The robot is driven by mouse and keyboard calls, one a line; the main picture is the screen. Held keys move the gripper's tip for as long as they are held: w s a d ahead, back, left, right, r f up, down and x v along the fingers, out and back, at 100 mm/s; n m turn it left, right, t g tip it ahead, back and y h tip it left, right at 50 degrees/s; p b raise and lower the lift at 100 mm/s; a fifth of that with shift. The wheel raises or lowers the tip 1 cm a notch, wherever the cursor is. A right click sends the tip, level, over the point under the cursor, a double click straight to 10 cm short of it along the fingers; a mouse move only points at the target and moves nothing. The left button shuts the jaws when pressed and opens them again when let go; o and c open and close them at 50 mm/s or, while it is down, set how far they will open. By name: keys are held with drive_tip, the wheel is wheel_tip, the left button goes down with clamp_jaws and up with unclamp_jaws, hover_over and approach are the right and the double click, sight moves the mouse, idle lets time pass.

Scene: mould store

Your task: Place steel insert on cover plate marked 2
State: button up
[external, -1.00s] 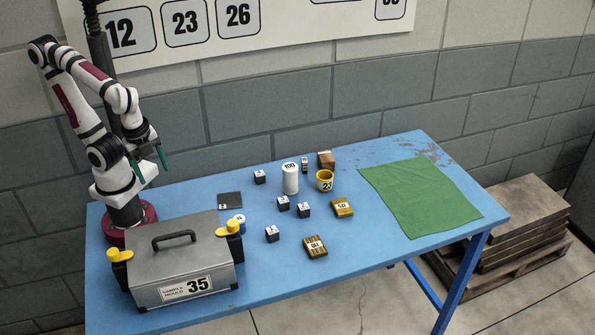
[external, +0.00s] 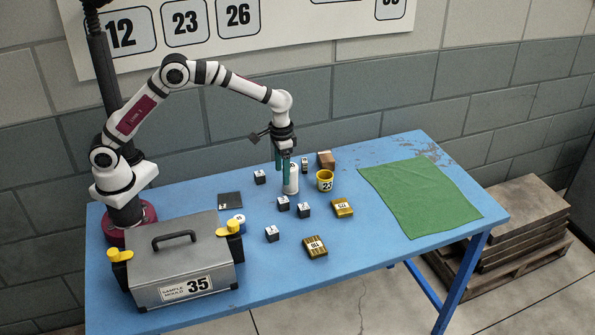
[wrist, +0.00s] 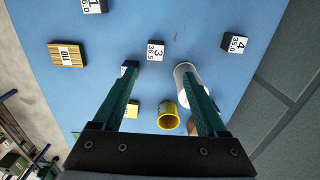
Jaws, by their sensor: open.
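Several small dark blocks with white number labels stand mid-table. In the wrist view I read 3 (wrist: 157,50), 4 (wrist: 237,43) and 1 (wrist: 95,5). Another dark block (external: 303,210) is mostly hidden behind a finger in the wrist view; by its place it may be the one marked 2. A small grey labelled block (external: 305,164) stands at the back beside a brown block; I cannot tell whether it is the steel insert.
A yellow cup (external: 324,181) stands right of the cylinder. Brass blocks (external: 315,246) (external: 342,208) lie nearer the front. A brown block (external: 326,159) is at the back. A grey mould case (external: 180,262) fills the left front. A green cloth (external: 420,200) lies on the right.

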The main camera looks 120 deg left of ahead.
sight(283, 200)
drive_tip(key=f, duration=1.1)
drive_tip(key=shift+w+d+f, duration=0.2)
drive_tip(key=shift+d+f, duration=0.05)
drive_tip(key=shift+d, duration=0.15)
clamp_jaws()
